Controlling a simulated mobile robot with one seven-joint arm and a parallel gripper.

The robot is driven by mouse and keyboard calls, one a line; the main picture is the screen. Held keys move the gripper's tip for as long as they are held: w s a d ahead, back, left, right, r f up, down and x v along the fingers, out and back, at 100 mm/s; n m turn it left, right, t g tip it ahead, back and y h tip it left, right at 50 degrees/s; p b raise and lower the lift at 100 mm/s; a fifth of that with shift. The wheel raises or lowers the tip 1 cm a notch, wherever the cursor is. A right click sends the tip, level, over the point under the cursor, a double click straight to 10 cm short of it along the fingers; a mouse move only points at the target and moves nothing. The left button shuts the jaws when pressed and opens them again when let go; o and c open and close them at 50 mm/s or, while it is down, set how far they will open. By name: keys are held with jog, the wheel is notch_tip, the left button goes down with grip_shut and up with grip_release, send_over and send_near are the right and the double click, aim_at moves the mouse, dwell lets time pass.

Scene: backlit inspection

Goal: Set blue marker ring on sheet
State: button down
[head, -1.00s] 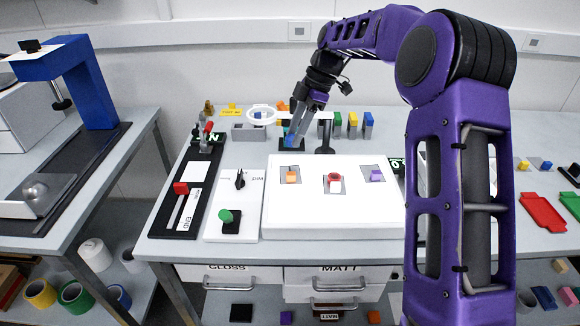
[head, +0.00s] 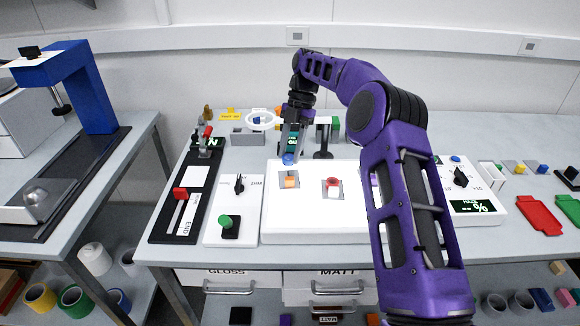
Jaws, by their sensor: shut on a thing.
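The blue marker ring (head: 289,159) is in the jaws of my gripper (head: 289,154), at the far left edge of the bright white panel. My gripper points down and is shut on the ring. I cannot tell whether the ring touches the surface. The white lit sheet (head: 310,222) lies flat on the panel, and its right part is hidden behind my arm.
A black post (head: 323,140) and a white ring-shaped magnifier (head: 260,120) stand behind the panel, close to my gripper. A control box (head: 470,190) is at right.

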aim_at(291, 156)
jog(key=shift+f, duration=2.35)
jog(key=shift+f, duration=0.15)
jog(key=shift+c, duration=2.3)
grip_release()
jog(key=shift+p+v, duration=0.55)
jog(key=shift+v, duration=3.3)
jog(key=shift+s+a, duration=0.1)
